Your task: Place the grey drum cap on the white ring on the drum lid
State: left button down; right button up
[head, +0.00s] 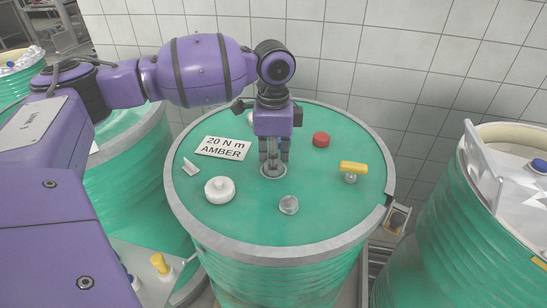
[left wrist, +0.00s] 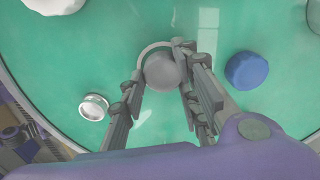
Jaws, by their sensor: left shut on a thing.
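The green drum lid (head: 240,225) has a grey rim and carries several fittings. My left gripper (head: 273,168) points straight down near the middle of the lid. It is shut on the round grey drum cap (left wrist: 162,71), which shows between the fingers in the left wrist view. A pale ring (left wrist: 145,52) shows around the cap's upper left side. The cap is over or on this ring; I cannot tell whether it touches. My right gripper is not in view.
A blue cap (left wrist: 247,70) shows in the wrist view. A "20 N m AMBER" sign (head: 223,148) lies left. A tiled wall is behind.

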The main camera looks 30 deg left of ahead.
pick_arm(q)
jog(key=c, duration=1.3)
grip_release()
notch_tip(320, 180, up, 12)
jog(key=shift+r, duration=0.1)
